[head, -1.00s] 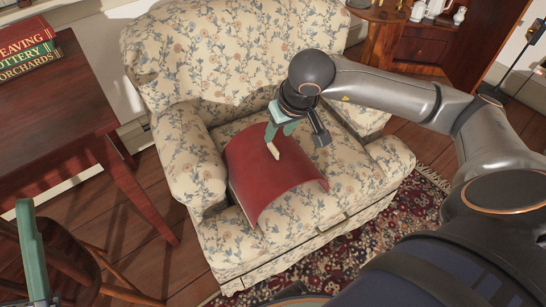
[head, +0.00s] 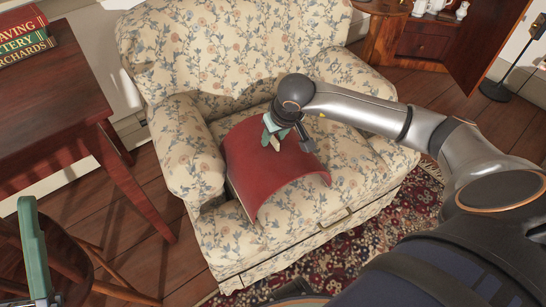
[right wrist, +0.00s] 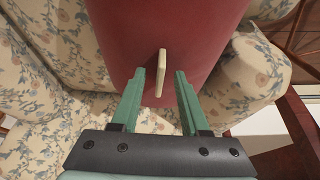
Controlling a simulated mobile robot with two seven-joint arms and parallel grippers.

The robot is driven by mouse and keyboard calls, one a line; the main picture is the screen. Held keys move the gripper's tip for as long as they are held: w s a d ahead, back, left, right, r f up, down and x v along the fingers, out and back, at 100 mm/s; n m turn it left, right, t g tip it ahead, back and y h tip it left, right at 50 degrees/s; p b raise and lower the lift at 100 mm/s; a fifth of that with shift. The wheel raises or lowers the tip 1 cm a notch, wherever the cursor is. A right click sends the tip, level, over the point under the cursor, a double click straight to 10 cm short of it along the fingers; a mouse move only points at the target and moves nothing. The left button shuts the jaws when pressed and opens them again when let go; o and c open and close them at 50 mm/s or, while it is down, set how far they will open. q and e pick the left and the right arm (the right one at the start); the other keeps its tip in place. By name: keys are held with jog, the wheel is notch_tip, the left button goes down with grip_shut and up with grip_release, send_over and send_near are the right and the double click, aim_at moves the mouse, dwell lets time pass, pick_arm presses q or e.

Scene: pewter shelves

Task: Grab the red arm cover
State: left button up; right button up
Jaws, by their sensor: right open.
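The red arm cover (head: 268,180) is a curved, arched red sheet resting on the seat of the floral armchair (head: 335,178). A cream tab-like handle stands up on it, clear in the right wrist view (right wrist: 161,73). My right gripper (head: 271,139) is over the cover's far part, close to the handle. In the right wrist view the right gripper (right wrist: 160,72) is open, its green fingers on either side of the handle's line, with the handle at the tips. Contact cannot be told. My left gripper (head: 32,250) shows only partly at the lower left edge, away from the cover.
A dark wooden table (head: 50,95) with stacked books (head: 24,38) stands at the left, with a wooden chair (head: 75,260) below it. The armchair's arms and backrest bound the seat. A patterned rug (head: 375,235) lies in front. A wooden cabinet (head: 430,42) stands at the back right.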

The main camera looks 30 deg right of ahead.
jog(key=shift+c, duration=0.3)
grip_shut()
dwell(1.1)
